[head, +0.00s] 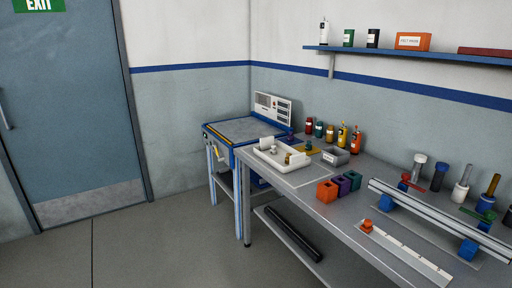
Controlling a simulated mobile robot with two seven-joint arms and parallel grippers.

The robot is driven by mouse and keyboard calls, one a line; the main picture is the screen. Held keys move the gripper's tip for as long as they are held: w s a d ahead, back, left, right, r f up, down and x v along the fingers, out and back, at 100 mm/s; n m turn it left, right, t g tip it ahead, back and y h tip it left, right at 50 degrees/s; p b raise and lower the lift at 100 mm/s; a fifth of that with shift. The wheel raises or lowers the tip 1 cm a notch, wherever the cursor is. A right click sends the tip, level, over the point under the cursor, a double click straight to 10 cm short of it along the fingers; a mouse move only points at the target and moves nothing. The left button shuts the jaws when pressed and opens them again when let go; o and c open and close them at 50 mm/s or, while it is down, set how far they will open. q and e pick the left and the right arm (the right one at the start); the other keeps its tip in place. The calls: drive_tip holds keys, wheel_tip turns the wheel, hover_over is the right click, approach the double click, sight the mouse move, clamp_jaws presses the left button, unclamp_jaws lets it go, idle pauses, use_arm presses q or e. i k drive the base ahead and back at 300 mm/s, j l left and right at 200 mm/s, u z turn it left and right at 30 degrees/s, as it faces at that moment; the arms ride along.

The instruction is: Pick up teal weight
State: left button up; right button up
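A teal block (353,181) stands on the grey workbench (310,183), at the right end of a short row. A purple block (342,186) and an orange block (326,192) stand beside it, with dark square tops. A small teal-green bottle-like item (319,129) stands at the back of the bench among several coloured ones; I cannot tell whether it or the block is the weight. Neither of my grippers shows in the head view.
A white tray (260,158) with small items and a grey bin (336,157) are behind the blocks. A metal rail (440,220) on blue supports lies to the right. A blue-framed machine (243,130) stands at the bench's left end. A wall shelf (420,53) hangs above.

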sight(308, 146)
drive_tip(key=i+z, duration=0.2)
drive_tip(key=i, duration=0.2)
drive_tip(key=i+j+z, duration=0.2)
drive_tip(key=i, duration=0.15)
drive_tip(key=i+j+z, duration=0.2)
drive_tip(key=i, duration=0.2)
drive_tip(key=i+j, duration=0.25)
drive_tip(key=i+j+z, duration=0.1)
drive_tip(key=i+j, duration=0.15)
drive_tip(key=j, duration=0.2)
drive_tip(key=i+j, duration=0.2)
drive_tip(key=j, duration=0.15)
drive_tip(key=i+j+z, duration=0.1)
drive_tip(key=i+j, duration=0.15)
drive_tip(key=i+j+z, duration=0.1)
drive_tip(key=j, duration=0.4)
drive_tip(key=i+j, duration=0.3)
drive_tip(key=j+z, duration=0.05)
drive_tip(key=j, duration=0.05)
